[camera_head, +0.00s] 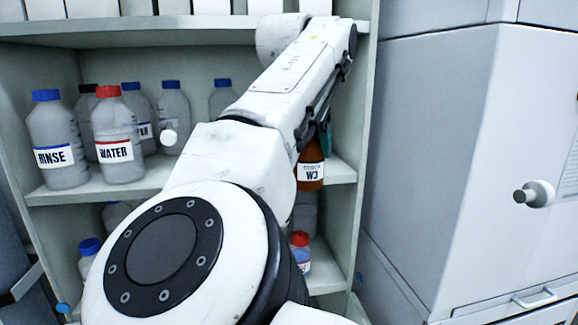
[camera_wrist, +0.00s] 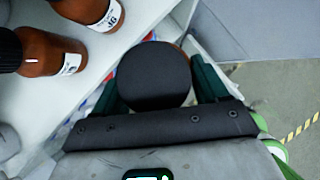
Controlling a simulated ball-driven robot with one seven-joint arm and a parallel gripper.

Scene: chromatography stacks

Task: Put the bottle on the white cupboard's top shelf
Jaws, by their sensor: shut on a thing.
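The bottle (camera_head: 311,172) is brown with a white label reading "WJ". In the head view it shows below the end of my arm, in front of the white cupboard (camera_head: 366,120), near the right end of its middle shelf. My gripper (camera_wrist: 155,82) is shut on it, with a green finger on each side of its round black cap (camera_wrist: 153,72) in the wrist view. In the head view my arm hides the bottle's upper part and most of the gripper. The top shelf (camera_head: 150,30) runs along the upper edge of the head view.
White boxes (camera_head: 92,8) line the top shelf. The middle shelf holds a "RINSE" bottle (camera_head: 55,135), a "WATER" bottle (camera_head: 115,135) and several others. A large grey-white cabinet (camera_head: 440,170) stands at right.

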